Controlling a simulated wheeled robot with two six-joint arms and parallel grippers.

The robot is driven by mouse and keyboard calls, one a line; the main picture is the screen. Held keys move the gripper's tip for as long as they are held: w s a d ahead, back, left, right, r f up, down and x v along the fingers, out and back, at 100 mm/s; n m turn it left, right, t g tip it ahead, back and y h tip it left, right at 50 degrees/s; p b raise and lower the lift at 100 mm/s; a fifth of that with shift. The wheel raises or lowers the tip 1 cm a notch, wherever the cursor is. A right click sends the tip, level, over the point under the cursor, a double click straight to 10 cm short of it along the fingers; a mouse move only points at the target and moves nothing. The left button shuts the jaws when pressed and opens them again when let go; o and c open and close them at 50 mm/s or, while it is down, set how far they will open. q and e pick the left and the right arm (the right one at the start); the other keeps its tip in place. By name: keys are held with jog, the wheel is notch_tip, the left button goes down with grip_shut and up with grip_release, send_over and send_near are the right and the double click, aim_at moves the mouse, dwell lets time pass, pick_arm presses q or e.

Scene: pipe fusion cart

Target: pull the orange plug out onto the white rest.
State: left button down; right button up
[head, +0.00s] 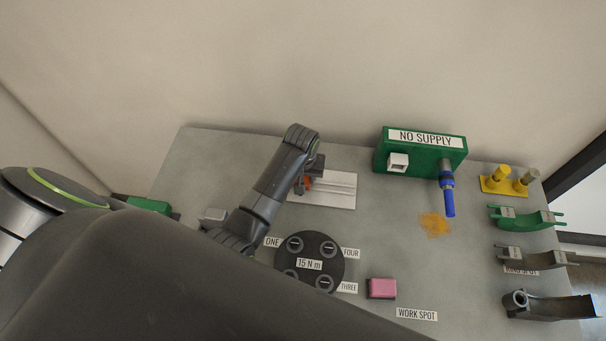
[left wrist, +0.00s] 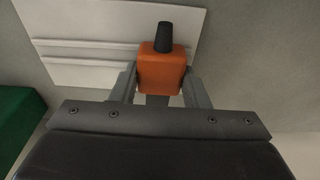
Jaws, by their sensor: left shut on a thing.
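The orange plug (left wrist: 161,70) shows in the left wrist view, with a dark cylindrical end pointing away from me. My left gripper (left wrist: 160,84) is shut on it, one finger on each side. In the head view the plug (head: 306,183) is a small orange patch, mostly hidden by my left gripper (head: 308,181). The white rest (head: 343,191) is a flat plate with raised ridges. The plug is over or at its left end; I cannot tell whether it touches. The green NO SUPPLY box (head: 443,158) stands to the right, with a white socket (head: 398,162) on its front.
A blue-handled tool (head: 448,195) is at the green box. A dark round flange (head: 325,255) and a pink block (head: 382,288) lie nearer. Yellow pegs (head: 500,178) and curved clamps (head: 525,217) line the right side. The table's middle right is fairly clear.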

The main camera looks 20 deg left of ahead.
pick_arm(q)
jog(key=shift+f, duration=0.25)
jog(key=c, duration=0.9)
grip_release()
jog(key=shift+o, duration=0.9)
jog(key=shift+r, duration=0.1)
